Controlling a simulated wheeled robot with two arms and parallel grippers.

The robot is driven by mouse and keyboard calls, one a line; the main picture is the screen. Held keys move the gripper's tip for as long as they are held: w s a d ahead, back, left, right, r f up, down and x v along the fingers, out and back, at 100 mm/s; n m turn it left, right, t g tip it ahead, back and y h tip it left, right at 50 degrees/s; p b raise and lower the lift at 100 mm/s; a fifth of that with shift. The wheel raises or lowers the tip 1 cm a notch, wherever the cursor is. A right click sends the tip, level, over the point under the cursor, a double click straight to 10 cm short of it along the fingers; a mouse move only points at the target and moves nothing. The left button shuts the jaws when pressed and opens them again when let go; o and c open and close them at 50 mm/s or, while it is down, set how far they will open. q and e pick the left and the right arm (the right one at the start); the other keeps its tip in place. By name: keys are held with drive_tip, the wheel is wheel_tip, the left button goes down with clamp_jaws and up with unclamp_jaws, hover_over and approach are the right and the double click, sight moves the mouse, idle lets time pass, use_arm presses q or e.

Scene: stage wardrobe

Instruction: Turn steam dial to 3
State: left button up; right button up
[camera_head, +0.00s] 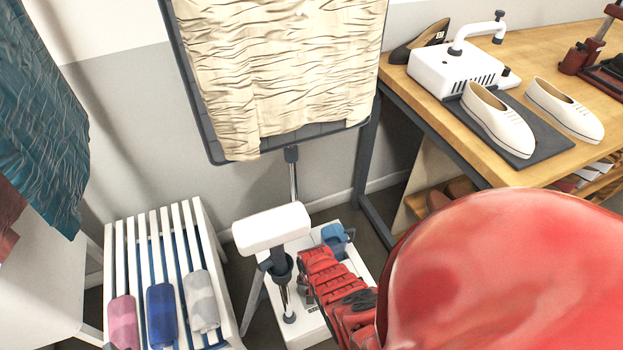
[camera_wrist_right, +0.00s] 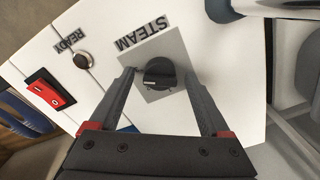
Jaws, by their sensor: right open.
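The steam dial (camera_wrist_right: 160,73) is a small black round knob on a grey square plate, beside the label STEAM, on the white steamer base (camera_wrist_right: 215,60). No numbers are readable around it. My right gripper (camera_wrist_right: 160,82) is open, with its two dark fingers on either side of the dial; I cannot tell whether they touch it. In the head view the white steamer base (camera_head: 303,327) stands on the floor, and my red right arm reaches down over it, hiding the dial. My left gripper is not in view.
A red rocker switch (camera_wrist_right: 50,93) and a round READY light or button (camera_wrist_right: 82,60) sit on the same panel. The white steamer head (camera_head: 271,228) stands above the base. A slatted white bench (camera_head: 166,215) is left, a wooden table (camera_head: 440,110) right, and a pleated cream cloth (camera_head: 280,70) behind.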

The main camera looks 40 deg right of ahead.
drive_tip(key=shift+w+r+p, duration=0.1)
drive_tip(key=shift+r+p, duration=0.2)
drive_tip(key=shift+r, duration=0.35)
wheel_tip(320, 180, up, 16)
drive_tip(key=p, duration=0.1)
idle(0.6)
